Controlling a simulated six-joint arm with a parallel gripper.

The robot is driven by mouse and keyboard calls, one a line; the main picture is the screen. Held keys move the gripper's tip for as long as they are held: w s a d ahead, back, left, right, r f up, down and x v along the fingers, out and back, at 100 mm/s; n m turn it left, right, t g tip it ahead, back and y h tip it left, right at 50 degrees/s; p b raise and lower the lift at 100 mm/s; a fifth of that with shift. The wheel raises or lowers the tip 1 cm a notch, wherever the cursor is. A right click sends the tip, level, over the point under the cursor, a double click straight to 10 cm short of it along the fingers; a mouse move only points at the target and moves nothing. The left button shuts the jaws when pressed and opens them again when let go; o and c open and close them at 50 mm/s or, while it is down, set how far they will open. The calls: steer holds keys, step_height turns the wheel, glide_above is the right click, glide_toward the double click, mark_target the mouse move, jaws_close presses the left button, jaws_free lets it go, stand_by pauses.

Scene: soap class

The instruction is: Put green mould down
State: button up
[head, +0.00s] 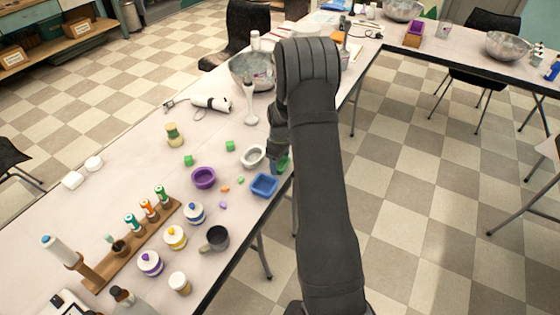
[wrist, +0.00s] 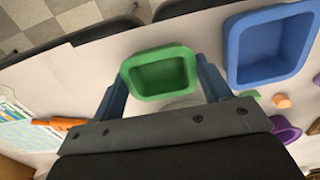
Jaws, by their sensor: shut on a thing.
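The green mould (wrist: 160,72) is a small open tray with rounded corners. In the wrist view it sits between the two fingers of my gripper (wrist: 163,88), which are shut on it. In the head view only part of the green mould (head: 283,163) shows past my arm, near the table's right edge. My gripper (head: 279,155) is mostly hidden by my own arm there. I cannot tell whether the mould touches the table.
A blue mould (head: 264,185) lies close by. A white oval mould (head: 252,156) and a purple round mould (head: 204,178) are left of my gripper. A dark mug (head: 217,239) and lidded jars stand nearer. The table's edge is close on the right.

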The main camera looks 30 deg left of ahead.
steer(key=shift+f, duration=0.1)
steer(key=o, duration=1)
step_height(320, 180, up, 12)
steer(key=shift+r, duration=0.15)
